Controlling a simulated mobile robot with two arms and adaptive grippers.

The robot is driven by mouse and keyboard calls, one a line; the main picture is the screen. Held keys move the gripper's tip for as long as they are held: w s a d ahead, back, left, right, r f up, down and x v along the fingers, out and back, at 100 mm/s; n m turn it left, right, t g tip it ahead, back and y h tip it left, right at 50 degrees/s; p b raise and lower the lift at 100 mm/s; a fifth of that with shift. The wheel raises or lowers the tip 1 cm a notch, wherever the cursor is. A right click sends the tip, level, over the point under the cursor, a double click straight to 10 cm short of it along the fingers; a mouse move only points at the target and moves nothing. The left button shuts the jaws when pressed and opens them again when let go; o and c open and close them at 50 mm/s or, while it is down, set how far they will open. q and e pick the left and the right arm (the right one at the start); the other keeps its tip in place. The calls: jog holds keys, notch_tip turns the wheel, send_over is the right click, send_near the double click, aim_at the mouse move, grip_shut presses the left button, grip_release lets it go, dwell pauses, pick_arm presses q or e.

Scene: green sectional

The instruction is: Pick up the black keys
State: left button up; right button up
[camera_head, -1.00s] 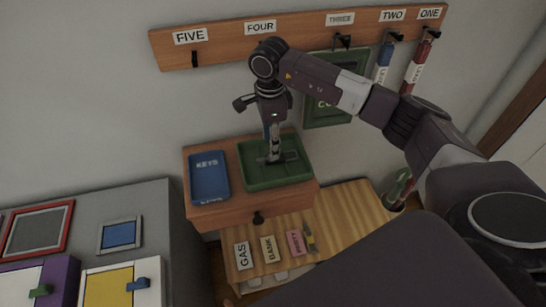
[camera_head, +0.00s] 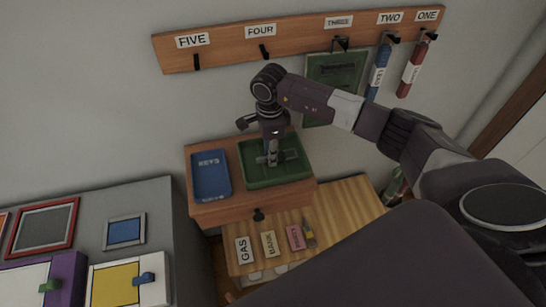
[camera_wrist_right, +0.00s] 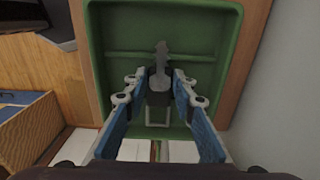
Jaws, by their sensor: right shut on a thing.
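The black keys (camera_wrist_right: 160,72) show as a dark, key-shaped piece between my fingertips in the right wrist view, over the green tray (camera_wrist_right: 228,60). In the head view the green tray (camera_head: 247,179) sits on the right part of a small wooden drawer unit. My right gripper (camera_head: 270,158) points down into this tray, and it also shows in the wrist view (camera_wrist_right: 161,80). It is shut on the keys, with its blue-padded fingers on both sides. The lower part of the keys is partly hidden by the fingers. My left gripper is not in view.
A blue tray (camera_head: 211,178) stands left of the green one. A wooden hook rail (camera_head: 225,49) with a blue tag (camera_head: 379,72) and a red tag (camera_head: 412,72) is on the wall above. Gas, bank and pink tags lie on the lower wooden top (camera_head: 345,205).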

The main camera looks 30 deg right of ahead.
jog(key=shift+c, duration=0.3)
jog(key=shift+w+r, duration=0.1)
jog(key=shift+r, duration=0.55)
jog(key=shift+r+b, duration=2.5)
jog(key=shift+r, duration=10.85)
